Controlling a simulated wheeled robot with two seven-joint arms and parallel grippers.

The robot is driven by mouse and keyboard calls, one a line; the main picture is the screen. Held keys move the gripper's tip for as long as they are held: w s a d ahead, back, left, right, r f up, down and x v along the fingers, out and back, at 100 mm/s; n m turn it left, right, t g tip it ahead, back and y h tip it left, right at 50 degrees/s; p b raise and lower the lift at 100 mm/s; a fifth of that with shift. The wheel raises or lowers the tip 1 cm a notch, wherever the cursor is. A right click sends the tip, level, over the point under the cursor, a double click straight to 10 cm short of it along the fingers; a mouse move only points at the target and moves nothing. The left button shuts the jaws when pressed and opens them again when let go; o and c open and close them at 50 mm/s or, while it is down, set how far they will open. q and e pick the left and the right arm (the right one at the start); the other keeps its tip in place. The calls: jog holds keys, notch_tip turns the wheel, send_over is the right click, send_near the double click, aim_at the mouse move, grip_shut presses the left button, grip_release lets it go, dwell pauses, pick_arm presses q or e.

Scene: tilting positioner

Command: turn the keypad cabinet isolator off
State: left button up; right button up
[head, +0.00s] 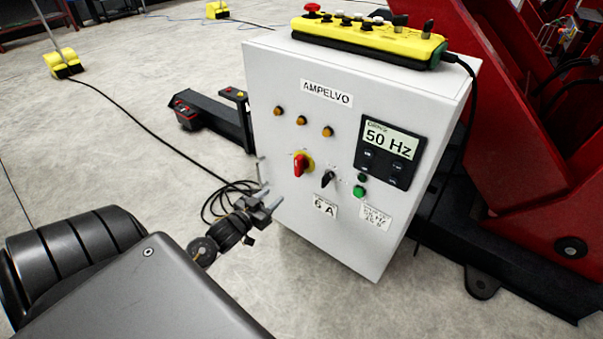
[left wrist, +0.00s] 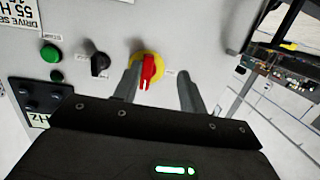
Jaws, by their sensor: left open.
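The keypad cabinet (head: 290,85) is a light grey box labelled AMPELVO. Its isolator (head: 301,164) is a red handle on a yellow round plate, at the left of the front panel, with the handle roughly upright. My left gripper (head: 271,187) is open and empty in front of the panel, left of and below the isolator in the head view. In the left wrist view the isolator (left wrist: 149,69) shows between the finger lines, closer to the left finger; contact cannot be made out. The left gripper's fingertips (left wrist: 158,82) point at the panel. My right gripper is out of view.
A black selector (head: 327,178), green buttons (head: 359,191) and a keypad display (head: 390,138) reading 50 Hz sit right of the isolator. A yellow pendant (head: 370,35) lies on top. Red machinery (head: 540,200) stands at right. A cable (head: 215,205) lies on the floor.

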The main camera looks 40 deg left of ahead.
pick_arm(q)
jog(key=t+b, duration=0.1)
jog(key=t, duration=0.1)
send_near(296, 164)
jog(key=shift+m+h, duration=0.3)
jog(key=shift+h, duration=0.1)
jog(key=w, duration=0.3)
jog(key=w+b, duration=0.1)
jog(key=w, duration=0.4)
jog(key=shift+w+a+b, duration=0.35)
jog(key=shift+b, duration=0.05)
jog(key=shift+w+r, duration=0.1)
jog(key=shift+w, duration=0.35)
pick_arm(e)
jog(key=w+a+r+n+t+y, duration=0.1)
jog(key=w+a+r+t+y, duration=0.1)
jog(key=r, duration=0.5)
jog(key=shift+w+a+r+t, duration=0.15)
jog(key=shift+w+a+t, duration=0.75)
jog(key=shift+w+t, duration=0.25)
pick_arm(q)
grip_shut()
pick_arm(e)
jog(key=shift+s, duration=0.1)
